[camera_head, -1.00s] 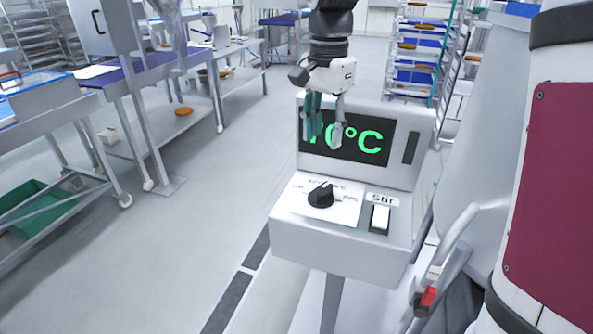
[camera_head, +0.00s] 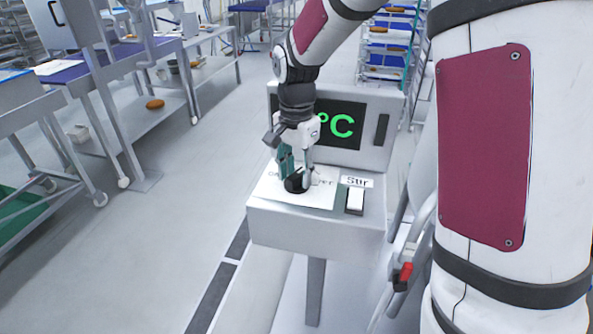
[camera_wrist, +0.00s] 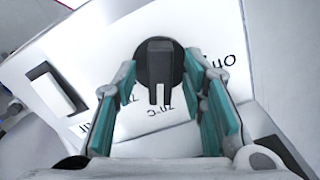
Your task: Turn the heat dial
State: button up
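The heat dial (camera_head: 297,184) is a round black knob on the white label plate of the control box (camera_head: 270,222). In the wrist view the dial (camera_wrist: 159,62) lies just beyond and between my fingertips, its raised grip bar in line with the gap. My gripper (camera_head: 295,176) is right above the dial, pointing down. In the wrist view my gripper (camera_wrist: 165,90) shows its two teal-padded fingers spread apart, with a gap between each finger and the grip bar. The display (camera_head: 338,124) reads "°C" in green; its digits are hidden by my arm.
A white rocker switch (camera_head: 355,200) marked "Stir" sits right of the dial; it also shows in the wrist view (camera_wrist: 55,92). The upright display panel stands close behind my gripper. Steel tables (camera_head: 90,90) stand at left, with clear floor (camera_head: 170,240) between.

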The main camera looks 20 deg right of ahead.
jog(key=shift+c, duration=0.5)
grip_shut()
jog(key=shift+n, duration=0.3)
jog(key=n+p, duration=0.1)
jog(key=n, duration=0.3)
jog(key=n+p, duration=0.1)
jog(key=n, duration=0.4)
jog(key=shift+n+p, duration=0.35)
jog(key=shift+n, duration=0.05)
jog(key=n+p, duration=0.1)
jog(key=n, duration=0.4)
jog(key=shift+n+p, duration=0.6)
jog(key=shift+n, duration=1.6)
